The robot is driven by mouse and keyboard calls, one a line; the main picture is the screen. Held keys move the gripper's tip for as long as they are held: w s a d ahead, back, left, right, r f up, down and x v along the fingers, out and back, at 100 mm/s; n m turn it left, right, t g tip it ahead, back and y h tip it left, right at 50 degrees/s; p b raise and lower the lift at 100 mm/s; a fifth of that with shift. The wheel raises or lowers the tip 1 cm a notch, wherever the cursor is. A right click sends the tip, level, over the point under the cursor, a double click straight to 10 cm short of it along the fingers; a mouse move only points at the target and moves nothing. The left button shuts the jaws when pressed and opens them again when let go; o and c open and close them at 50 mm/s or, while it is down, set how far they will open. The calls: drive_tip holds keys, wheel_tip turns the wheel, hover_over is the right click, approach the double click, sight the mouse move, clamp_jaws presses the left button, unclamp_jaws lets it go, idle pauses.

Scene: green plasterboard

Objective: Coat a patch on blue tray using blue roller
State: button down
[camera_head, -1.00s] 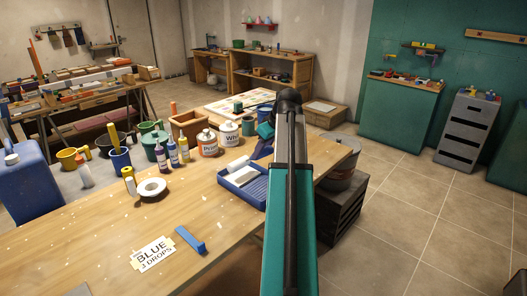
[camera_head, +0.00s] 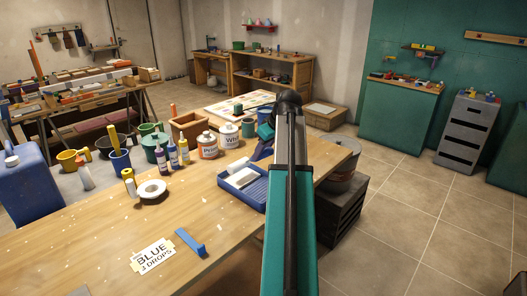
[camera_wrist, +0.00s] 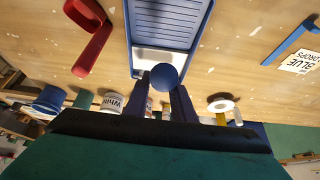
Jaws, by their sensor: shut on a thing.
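The blue tray (camera_head: 254,193) lies on the wooden bench, partly behind my arm in the head view. In the wrist view its ribbed slope (camera_wrist: 166,18) and a pale well (camera_wrist: 160,62) lie just beyond my fingers. My gripper (camera_wrist: 160,98) is shut on the blue roller (camera_wrist: 165,76), whose round blue end shows between the fingertips. The rest of the roller is hidden in the wrist view. In the head view a white cylinder shows at the tray's far side. I cannot tell whether the roller touches the tray.
A white tin (camera_head: 229,135), another tin (camera_head: 207,145), bottles and a tape roll (camera_head: 152,190) stand left of the tray. A red tool (camera_wrist: 93,40) lies beside it in the wrist view.

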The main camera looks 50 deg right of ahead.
drive_tip(key=shift+r, duration=0.1)
drive_tip(key=shift+r+p, duration=1.55)
drive_tip(key=shift+r, duration=0.9)
